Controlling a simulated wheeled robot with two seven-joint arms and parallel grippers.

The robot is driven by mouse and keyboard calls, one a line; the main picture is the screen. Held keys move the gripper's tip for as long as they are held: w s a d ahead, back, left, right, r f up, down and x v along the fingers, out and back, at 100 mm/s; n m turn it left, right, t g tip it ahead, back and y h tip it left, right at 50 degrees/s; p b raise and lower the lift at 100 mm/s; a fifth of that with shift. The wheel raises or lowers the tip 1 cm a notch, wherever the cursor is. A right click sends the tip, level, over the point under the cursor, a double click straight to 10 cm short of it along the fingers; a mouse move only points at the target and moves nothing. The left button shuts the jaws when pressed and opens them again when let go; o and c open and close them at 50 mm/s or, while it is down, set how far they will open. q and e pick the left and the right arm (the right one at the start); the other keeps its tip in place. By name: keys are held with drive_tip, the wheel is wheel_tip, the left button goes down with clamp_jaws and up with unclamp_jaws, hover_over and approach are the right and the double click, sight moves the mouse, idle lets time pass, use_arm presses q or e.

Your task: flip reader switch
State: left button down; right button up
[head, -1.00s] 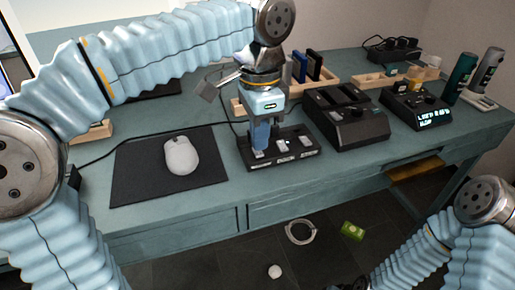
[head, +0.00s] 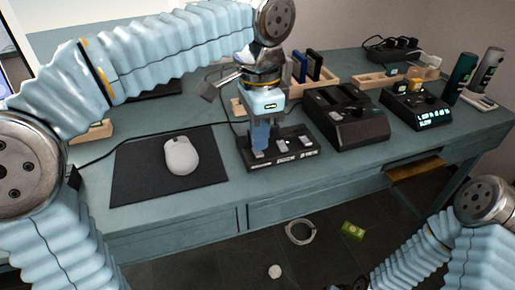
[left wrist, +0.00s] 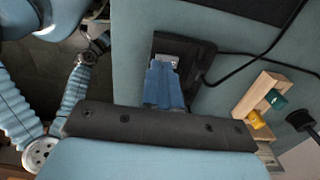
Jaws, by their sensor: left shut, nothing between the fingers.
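A black switch panel (head: 313,153) with several light rocker switches lies on the desk near its front edge. Labels run along its front; they are too small to read. My left gripper (head: 260,148) points down over the panel's left end, its blue fingers shut and empty at the leftmost switch. In the left wrist view the shut fingers (left wrist: 163,82) cover much of the panel (left wrist: 203,52), and a pale switch (left wrist: 168,59) shows just beyond the tips. I cannot tell whether the tips touch the switch. My right gripper is not clearly seen; only part of that arm shows at lower right.
A white mouse (head: 181,156) on a black mat (head: 135,180) lies left of the panel. A black slotted device (head: 347,118) stands close on the right, with a lit-display box (head: 416,108) beyond. A wooden rack (head: 312,80) stands behind. Cables cross the desk.

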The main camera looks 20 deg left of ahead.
sight(259, 153)
use_arm(q)
drive_tip(key=shift+f+b, duration=0.6)
drive_tip(key=shift+f, duration=0.25)
idle(0.4)
wheel_tip(259, 153, up, 5)
drive_tip(key=p, duration=0.5)
drive_tip(key=shift+r, duration=1)
